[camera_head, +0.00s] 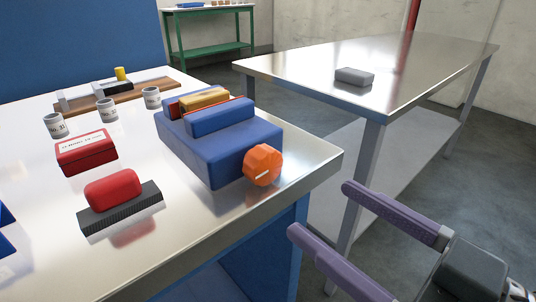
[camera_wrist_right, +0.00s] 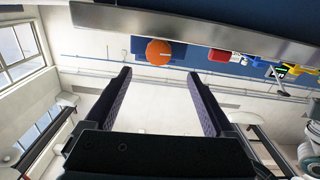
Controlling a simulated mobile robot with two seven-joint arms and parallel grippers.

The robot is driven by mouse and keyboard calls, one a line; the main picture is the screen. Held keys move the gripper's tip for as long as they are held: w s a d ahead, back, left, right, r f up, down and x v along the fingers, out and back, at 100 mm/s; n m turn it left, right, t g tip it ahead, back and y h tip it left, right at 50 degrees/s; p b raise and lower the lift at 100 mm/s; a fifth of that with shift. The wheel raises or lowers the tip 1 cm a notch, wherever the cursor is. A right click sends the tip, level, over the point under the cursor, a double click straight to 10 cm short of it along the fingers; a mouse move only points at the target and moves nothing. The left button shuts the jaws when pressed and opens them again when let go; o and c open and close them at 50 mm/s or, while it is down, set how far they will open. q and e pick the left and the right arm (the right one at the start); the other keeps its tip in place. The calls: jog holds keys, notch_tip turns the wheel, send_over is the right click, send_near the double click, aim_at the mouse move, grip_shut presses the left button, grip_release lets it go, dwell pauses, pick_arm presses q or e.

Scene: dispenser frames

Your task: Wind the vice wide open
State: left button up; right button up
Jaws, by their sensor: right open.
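The blue vice (camera_head: 215,150) stands on the steel-topped bench near its right edge. A yellow-orange block (camera_head: 204,98) sits between its raised blue jaws, with red strips beside it. I cannot tell whether the jaws touch the block. The orange knob (camera_head: 263,165) with a pale mark is on the vice's near right face; it also shows in the right wrist view (camera_wrist_right: 159,52). My right gripper (camera_head: 320,210) is open and empty, off the bench's right edge, apart from the knob. In the right wrist view the knob appears beyond and between the fingers (camera_wrist_right: 160,75). My left gripper is not in view.
A red block on a dark ribbed base (camera_head: 120,220), a red box (camera_head: 87,153) and several grey labelled cups (camera_head: 108,110) stand left of the vice. A second steel table (camera_head: 400,60) with a grey block (camera_head: 354,76) is at the right. Floor shows between the tables.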

aim_at(267, 167)
jog(key=x, duration=0.9)
jog(key=shift+w+r+b, duration=0.15)
jog(key=shift+w+b, duration=0.05)
jog(key=shift+b, duration=0.1)
jog(key=shift+c, duration=0.3)
jog(key=c, duration=1.3)
jog(key=n, duration=0.3)
jog(key=shift+n, duration=0.3)
jog(key=shift+s+a+n, duration=0.1)
jog(key=shift+n, duration=1.6)
